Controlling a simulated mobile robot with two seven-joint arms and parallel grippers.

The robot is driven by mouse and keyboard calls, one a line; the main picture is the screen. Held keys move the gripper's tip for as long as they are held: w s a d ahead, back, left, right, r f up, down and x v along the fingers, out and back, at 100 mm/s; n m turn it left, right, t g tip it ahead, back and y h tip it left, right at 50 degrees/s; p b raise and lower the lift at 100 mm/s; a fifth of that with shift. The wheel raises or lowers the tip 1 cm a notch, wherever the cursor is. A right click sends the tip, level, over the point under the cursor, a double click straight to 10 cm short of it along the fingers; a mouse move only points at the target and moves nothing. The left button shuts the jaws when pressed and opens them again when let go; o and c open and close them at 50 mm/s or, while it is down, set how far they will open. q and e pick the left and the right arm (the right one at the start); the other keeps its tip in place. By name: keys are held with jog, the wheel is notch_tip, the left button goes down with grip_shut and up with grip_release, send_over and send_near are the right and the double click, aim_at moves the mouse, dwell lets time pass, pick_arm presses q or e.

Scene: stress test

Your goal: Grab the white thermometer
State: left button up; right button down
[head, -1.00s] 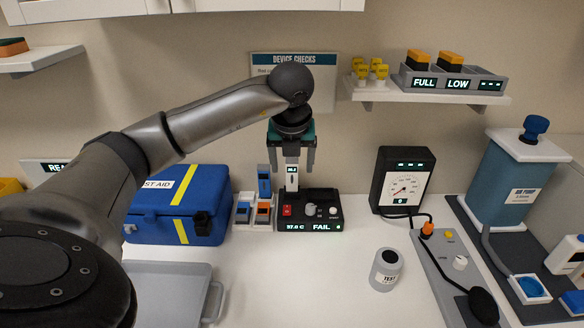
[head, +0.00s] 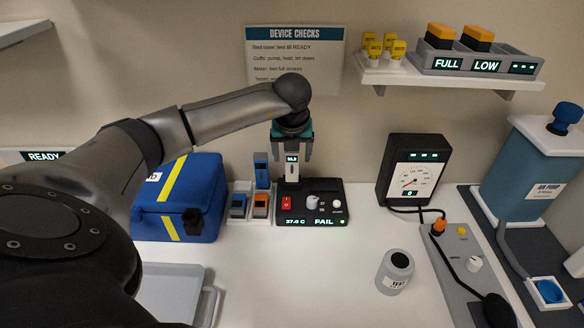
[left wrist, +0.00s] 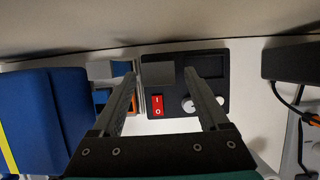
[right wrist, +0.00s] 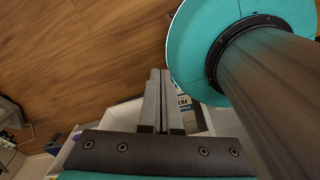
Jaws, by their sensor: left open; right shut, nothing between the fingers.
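The white thermometer (head: 292,167), with a small lit display, stands upright in the black tester (head: 325,201), whose screen reads 37.0 C and FAIL. My left gripper (head: 293,156) points down from above, open, with its fingers at either side of the thermometer's upper part in the head view. In the left wrist view the open fingers (left wrist: 160,82) hang over the tester and its red switch; I cannot clearly make out the thermometer there. My right gripper (right wrist: 162,75) is shut and empty, away from the counter, with wooden floor beyond it.
A holder (head: 249,214) with blue and orange pieces and an upright blue device (head: 261,170) stand just left of the tester. A blue first-aid case (head: 190,196) is further left. The front middle counter is clear.

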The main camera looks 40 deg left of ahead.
aim_at(292, 164)
pick_arm(q)
jog(key=shift+x, duration=2.85)
jog(key=shift+w, duration=0.1)
jog(key=shift+r, duration=0.1)
grip_shut()
